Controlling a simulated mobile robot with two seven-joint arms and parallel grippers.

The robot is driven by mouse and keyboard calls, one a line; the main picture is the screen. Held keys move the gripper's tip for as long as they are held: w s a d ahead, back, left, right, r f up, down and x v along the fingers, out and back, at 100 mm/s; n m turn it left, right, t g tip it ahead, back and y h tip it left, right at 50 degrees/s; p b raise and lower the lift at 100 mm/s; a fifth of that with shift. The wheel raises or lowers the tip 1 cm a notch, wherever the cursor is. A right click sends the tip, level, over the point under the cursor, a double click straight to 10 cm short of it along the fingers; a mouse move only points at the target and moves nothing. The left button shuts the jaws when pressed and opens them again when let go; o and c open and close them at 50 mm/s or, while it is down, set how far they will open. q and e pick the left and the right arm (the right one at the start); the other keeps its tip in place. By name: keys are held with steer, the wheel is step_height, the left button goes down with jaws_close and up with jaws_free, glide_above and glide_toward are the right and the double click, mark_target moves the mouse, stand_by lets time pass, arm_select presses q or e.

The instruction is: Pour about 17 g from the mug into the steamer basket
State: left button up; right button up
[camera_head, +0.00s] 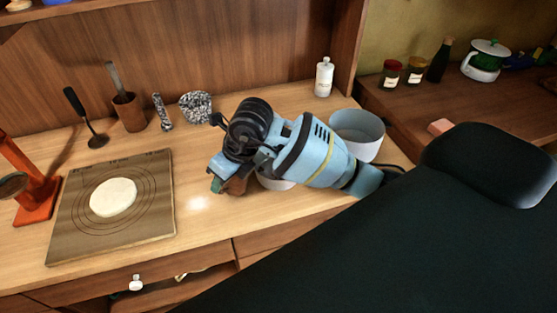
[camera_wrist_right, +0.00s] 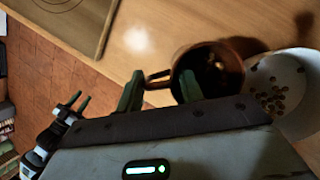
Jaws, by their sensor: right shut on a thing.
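The copper-brown mug (camera_wrist_right: 232,62) is in my right gripper (camera_wrist_right: 160,88), whose green fingers are shut at its handle. Dark contents show inside it. In the head view my right gripper (camera_head: 216,184) hides most of the mug (camera_head: 238,186). The white steamer basket (camera_wrist_right: 290,72) is right beside the mug in the wrist view, with dark spots on its inside; I cannot tell whether they are holes or pieces. In the head view the basket (camera_head: 275,183) is mostly hidden under my right gripper. My left gripper (camera_wrist_right: 82,99) shows in the wrist view, its prongs apart and empty.
A large pale pot (camera_head: 357,133) stands right of my right wrist. A board (camera_head: 70,225) with a round pale disc (camera_head: 113,197) lies at left, beside an orange stand (camera_head: 38,200). A utensil cup (camera_head: 129,112) and a white bottle (camera_head: 324,77) stand behind. A drawer below is open.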

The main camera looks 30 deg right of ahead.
steer(key=shift+a+f+h, duration=0.5)
steer(key=shift+a+h, duration=0.3)
steer(key=shift+h, duration=0.2)
